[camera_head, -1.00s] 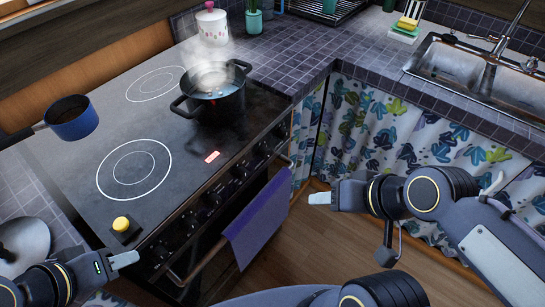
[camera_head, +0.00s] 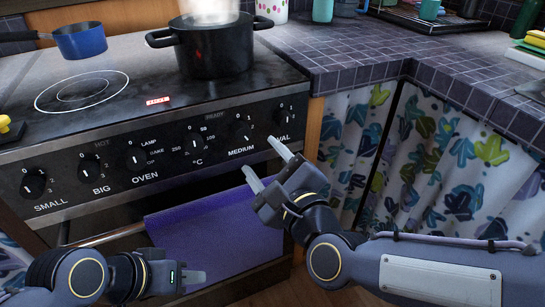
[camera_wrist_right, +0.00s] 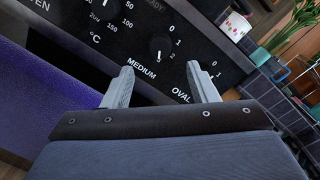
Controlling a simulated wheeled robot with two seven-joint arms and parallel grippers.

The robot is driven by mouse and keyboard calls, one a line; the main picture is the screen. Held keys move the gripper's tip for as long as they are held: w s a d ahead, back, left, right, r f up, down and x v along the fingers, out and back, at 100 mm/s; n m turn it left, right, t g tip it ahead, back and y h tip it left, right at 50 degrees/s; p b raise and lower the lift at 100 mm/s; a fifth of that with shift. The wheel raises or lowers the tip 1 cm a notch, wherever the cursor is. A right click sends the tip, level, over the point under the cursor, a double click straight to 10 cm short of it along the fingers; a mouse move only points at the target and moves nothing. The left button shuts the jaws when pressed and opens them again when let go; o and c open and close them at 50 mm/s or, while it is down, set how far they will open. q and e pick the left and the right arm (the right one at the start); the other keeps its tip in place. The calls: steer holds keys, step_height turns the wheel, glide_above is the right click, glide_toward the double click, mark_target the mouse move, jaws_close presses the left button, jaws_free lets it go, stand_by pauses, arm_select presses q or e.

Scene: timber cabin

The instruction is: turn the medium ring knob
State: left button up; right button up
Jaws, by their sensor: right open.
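The medium ring knob (camera_head: 242,131) is a black knob on the stove's front panel, above the word MEDIUM. It also shows in the right wrist view (camera_wrist_right: 160,48), beyond and between my fingertips. My right gripper (camera_head: 260,157) is open and empty, just below and to the right of the knob in the head view. In the right wrist view its two fingers (camera_wrist_right: 160,74) are spread apart, with no visible contact with the knob. My left gripper (camera_head: 192,277) is low in front of the towel, away from the knobs; its opening cannot be made out.
The oval knob (camera_head: 285,113) is right of the medium knob, and the temperature knob (camera_head: 196,139) is left of it. A purple towel (camera_head: 215,235) hangs below the panel. A steaming black pot (camera_head: 214,52) and a blue pan (camera_head: 80,42) are on the stove.

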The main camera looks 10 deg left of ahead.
mark_target(244, 135)
steer(key=x, duration=0.7)
steer(key=shift+w+a+r, duration=0.1)
steer(key=shift+w+a, duration=0.1)
steer(key=shift+w, duration=0.05)
steer(key=c, duration=1)
